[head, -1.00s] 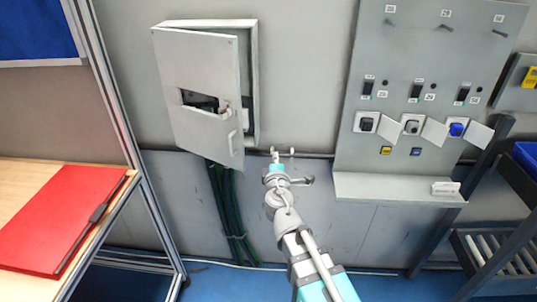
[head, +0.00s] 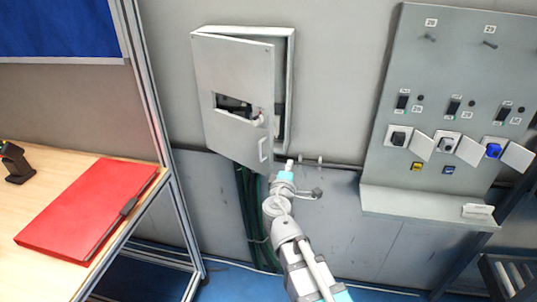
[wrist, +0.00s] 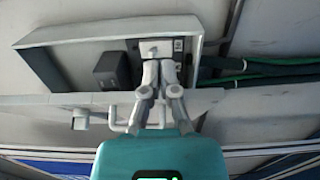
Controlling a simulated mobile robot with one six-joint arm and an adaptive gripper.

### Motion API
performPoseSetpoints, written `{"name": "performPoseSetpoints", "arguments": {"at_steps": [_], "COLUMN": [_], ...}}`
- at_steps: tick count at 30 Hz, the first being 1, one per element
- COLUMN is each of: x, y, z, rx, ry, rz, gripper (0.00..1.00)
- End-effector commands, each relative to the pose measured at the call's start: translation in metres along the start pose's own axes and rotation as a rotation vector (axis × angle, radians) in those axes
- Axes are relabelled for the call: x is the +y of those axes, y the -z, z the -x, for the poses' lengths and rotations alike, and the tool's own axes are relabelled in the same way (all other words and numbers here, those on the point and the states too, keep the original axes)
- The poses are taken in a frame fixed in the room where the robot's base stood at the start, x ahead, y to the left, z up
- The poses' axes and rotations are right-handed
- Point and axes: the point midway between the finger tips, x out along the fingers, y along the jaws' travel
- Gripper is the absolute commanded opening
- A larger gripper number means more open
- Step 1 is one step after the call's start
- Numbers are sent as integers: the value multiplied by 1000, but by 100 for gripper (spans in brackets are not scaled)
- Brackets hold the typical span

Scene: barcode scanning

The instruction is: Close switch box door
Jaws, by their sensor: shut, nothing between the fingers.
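The grey switch box (head: 289,90) is on the wall at upper centre in the head view. Its door (head: 235,75) is hinged on the left and stands ajar, with a gap along the right edge. The door has a window, a latch knob (head: 259,119) and a pull handle (head: 263,148). My gripper (head: 289,163) is shut and empty, just right of the door's lower right corner. In the wrist view my gripper (wrist: 160,60) points at the open box (wrist: 40,38). The door's edge (wrist: 60,100) and handle (wrist: 128,125) show below; contact cannot be told.
Dark green cables (head: 247,200) run down below the box. A grey switch panel (head: 380,170) with a ledge stands to the right. A table (head: 60,165) with a red folder (head: 80,210) and a metal post (head: 155,120) are on the left.

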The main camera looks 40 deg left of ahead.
Motion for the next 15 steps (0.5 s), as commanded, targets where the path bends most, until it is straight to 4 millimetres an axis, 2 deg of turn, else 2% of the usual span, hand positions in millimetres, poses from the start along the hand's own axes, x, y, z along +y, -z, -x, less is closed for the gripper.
{"name": "performPoseSetpoints", "arguments": {"at_steps": [1,8,15], "x": [4,11,19], "y": [12,52,91], "z": [3,30,67], "rx": [-19,-138,-262], "ry": [0,0,0], "rz": [0,0,0], "gripper": [0,0,0]}}
